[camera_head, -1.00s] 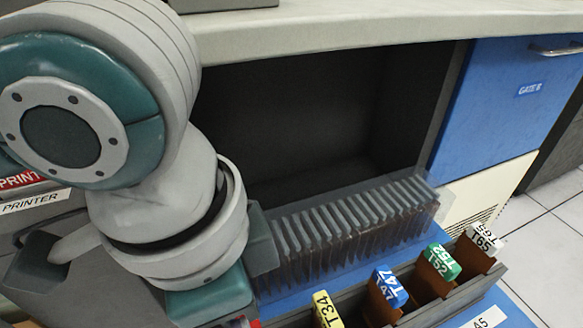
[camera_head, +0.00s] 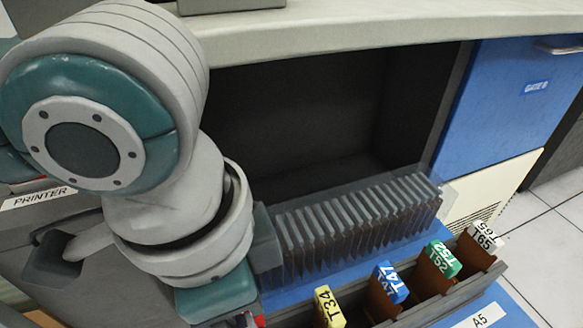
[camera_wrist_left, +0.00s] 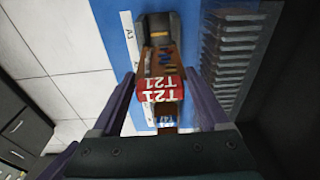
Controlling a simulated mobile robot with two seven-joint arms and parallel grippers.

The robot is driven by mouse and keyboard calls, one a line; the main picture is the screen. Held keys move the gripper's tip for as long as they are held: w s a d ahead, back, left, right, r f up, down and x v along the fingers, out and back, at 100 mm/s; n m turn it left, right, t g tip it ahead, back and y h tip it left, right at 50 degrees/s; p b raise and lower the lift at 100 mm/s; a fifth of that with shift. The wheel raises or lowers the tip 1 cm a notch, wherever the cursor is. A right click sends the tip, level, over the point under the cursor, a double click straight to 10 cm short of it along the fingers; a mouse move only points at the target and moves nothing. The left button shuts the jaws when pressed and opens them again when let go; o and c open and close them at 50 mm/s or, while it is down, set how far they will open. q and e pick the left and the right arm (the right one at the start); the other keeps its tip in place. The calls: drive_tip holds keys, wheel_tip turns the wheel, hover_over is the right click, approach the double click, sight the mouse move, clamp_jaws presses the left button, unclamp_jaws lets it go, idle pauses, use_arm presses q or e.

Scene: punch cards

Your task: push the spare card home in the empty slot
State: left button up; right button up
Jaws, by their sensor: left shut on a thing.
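My left gripper (camera_wrist_left: 163,84) is shut on a card with a red cap marked T21 (camera_wrist_left: 161,91), seen in the left wrist view. In the head view only a sliver of red (camera_head: 260,321) shows below my left wrist. The dark card rack (camera_head: 452,299) holds upright brown cards: yellow T34 (camera_head: 328,307), blue T47 (camera_head: 391,282), green T52 (camera_head: 442,259) and white T65 (camera_head: 485,239). The lower edge of the T21 card and the slot beneath it are hidden, so I cannot tell how deep it sits. My right gripper is not in view.
A clear box of upright grey plates (camera_head: 350,227) stands close behind the rack, beside my left wrist. A pale counter (camera_head: 380,32) overhangs the dark recess. A blue cabinet (camera_head: 515,110) is at the right, with tiled floor (camera_head: 550,225) beyond.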

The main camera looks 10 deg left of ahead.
use_arm(q)
drive_tip(key=shift+p, duration=0.55)
idle(0.9)
drive_tip(key=shift+f+b, duration=0.75)
drive_tip(key=shift+f, duration=1.7)
idle(1.1)
drive_tip(key=shift+f+b, duration=0.95)
drive_tip(key=shift+f, duration=0.9)
idle(0.5)
drive_tip(key=o, duration=1.2)
